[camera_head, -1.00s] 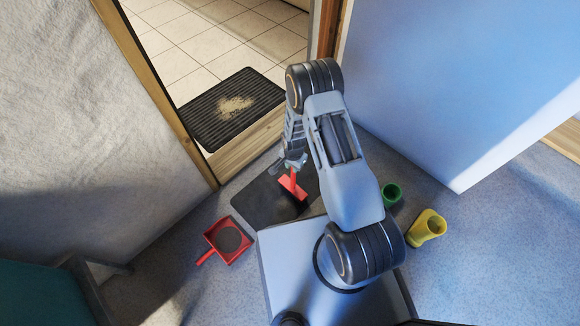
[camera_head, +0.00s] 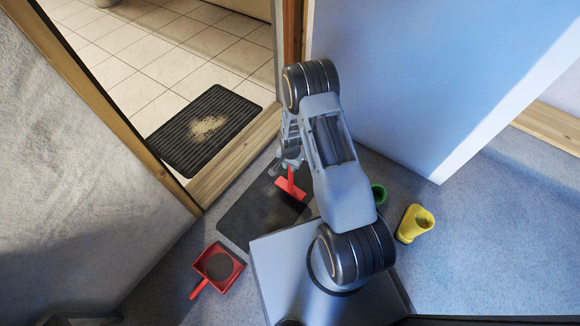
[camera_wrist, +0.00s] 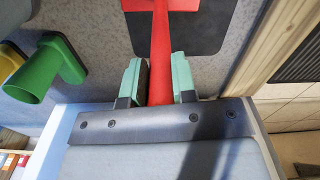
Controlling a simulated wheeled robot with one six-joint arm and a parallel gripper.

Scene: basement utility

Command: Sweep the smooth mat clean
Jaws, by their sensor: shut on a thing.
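The smooth mat (camera_head: 240,222) is dark and flat and lies on the blue-grey floor in front of my base. A faint brownish patch shows on it, partly hidden by my base and arm. My gripper (camera_wrist: 158,82) is shut on the handle of a red brush (camera_head: 290,187), with one pale green finger on each side. The brush head is over the far right part of the smooth mat; I cannot tell whether it touches. The mat also shows in the wrist view (camera_wrist: 205,38). A red dustpan (camera_head: 201,286) lies left of the mat, with a dark round patch inside.
A ribbed black mat (camera_head: 175,150) with a sandy pile lies beyond the wooden threshold (camera_head: 235,158) on white tiles.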

